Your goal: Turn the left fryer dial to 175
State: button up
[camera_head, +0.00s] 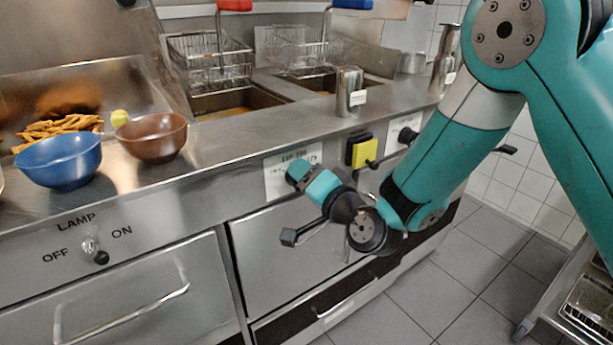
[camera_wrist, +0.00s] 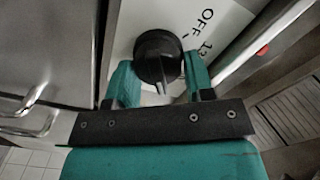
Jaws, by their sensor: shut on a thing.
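The left fryer dial (camera_wrist: 158,52) is a round black knob on a white plate in the wrist view. Its plate (camera_head: 283,162) shows on the counter front in the head view, where my gripper hides the knob. My gripper (camera_wrist: 160,76) has one teal finger on each side of the knob and is shut on it. The gripper also shows at the plate in the head view (camera_head: 311,181). A pale mark on the knob points down toward the palm in the wrist view. OFF and part of a number are printed to the knob's upper right.
A second dial plate (camera_head: 405,127) and a yellow-and-black switch (camera_head: 362,151) are to the right. Fryer baskets (camera_head: 208,62) stand at the wells behind. A blue bowl (camera_head: 61,163) and a brown bowl (camera_head: 152,137) sit on the counter. A lamp switch (camera_head: 92,248) is lower left.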

jog(key=shift+m, duration=0.4)
jog(key=o, duration=0.9)
jog(key=shift+c, duration=0.2)
